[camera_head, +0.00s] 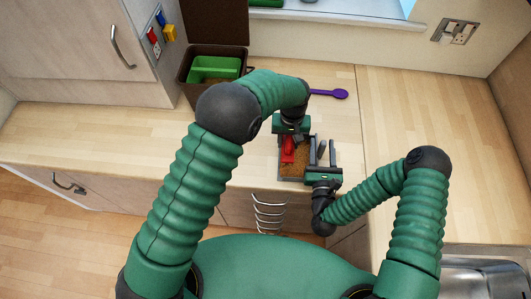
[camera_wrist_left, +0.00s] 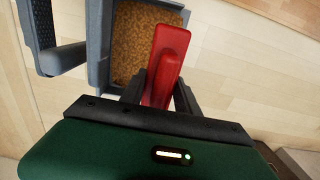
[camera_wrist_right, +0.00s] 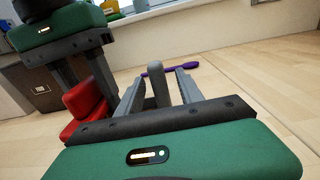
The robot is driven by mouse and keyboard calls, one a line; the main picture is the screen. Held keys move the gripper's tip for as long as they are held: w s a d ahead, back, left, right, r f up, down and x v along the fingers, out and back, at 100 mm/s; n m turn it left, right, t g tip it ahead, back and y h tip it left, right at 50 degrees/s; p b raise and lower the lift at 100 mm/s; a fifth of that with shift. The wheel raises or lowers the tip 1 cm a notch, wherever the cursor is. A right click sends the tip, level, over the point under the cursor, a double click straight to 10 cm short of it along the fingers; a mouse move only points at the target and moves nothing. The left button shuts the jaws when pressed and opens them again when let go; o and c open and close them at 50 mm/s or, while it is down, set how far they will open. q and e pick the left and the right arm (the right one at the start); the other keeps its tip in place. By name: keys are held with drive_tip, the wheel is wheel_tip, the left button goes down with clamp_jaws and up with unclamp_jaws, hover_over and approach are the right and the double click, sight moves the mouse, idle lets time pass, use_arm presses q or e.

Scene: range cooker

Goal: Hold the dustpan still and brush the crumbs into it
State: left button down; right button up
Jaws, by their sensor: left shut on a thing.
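My left gripper (camera_head: 291,139) is shut on a red handle (camera_wrist_left: 166,58), which rises over a grey dustpan (camera_wrist_left: 99,55) filled with brown grains that look like crumbs (camera_wrist_left: 143,40). In the head view, the red handle (camera_head: 288,150) and crumbs (camera_head: 297,168) lie near the counter's front edge. My right gripper (camera_head: 322,155) is just right of the dustpan. In the right wrist view, its fingers stand apart on either side of an upright grey handle (camera_wrist_right: 157,88), with gaps visible.
A purple spoon (camera_head: 330,94) lies behind the grippers. A dark bin (camera_head: 238,66) with something green inside stands at the back left. A sink (camera_head: 478,275) is at the lower right. The right part of the counter (camera_head: 410,110) is clear.

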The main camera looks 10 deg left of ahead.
drive_tip(key=s, duration=0.7)
drive_tip(key=s+d, duration=0.1)
drive_tip(key=s, duration=0.3)
drive_tip(key=shift+s+f, duration=0.1)
drive_tip(key=shift+s, duration=0.35)
